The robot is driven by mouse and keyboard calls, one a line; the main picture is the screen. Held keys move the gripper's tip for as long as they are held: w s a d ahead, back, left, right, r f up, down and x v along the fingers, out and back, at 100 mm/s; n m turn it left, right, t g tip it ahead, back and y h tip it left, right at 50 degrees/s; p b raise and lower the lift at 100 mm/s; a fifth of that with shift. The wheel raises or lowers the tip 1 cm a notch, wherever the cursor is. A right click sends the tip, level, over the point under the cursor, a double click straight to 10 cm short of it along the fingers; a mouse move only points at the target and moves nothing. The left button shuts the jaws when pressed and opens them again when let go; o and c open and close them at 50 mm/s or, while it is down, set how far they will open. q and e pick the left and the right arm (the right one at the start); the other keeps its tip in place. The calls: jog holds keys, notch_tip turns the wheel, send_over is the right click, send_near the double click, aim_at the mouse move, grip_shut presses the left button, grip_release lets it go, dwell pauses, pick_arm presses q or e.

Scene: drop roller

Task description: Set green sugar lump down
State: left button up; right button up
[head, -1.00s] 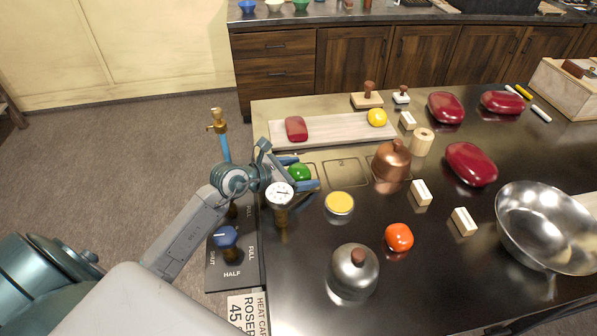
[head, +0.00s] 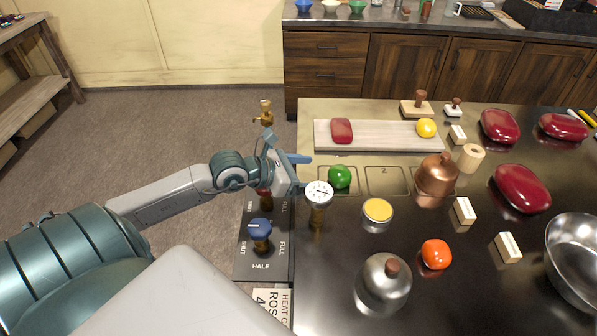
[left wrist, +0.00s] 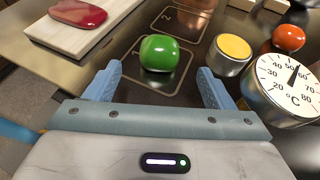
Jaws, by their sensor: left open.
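The green sugar lump (head: 340,176) rests on the dark counter inside a marked outline at the left end of the row of squares. It also shows in the left wrist view (left wrist: 160,53), ahead of the fingers and apart from them. My left gripper (head: 300,172) is open and empty, just left of the lump. In the left wrist view its blue fingers (left wrist: 162,90) are spread wide with nothing between them. My right gripper is not in view.
A dial thermometer (head: 319,193) stands close to the left gripper, with a yellow-topped tin (head: 377,212) beyond it. A board (head: 380,134) holds a red lump and a yellow lump behind. A copper dome (head: 436,175) stands to the right.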

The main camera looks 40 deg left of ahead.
pick_arm(q)
jog(key=shift+p+v, duration=0.7)
jog(key=shift+v, duration=0.75)
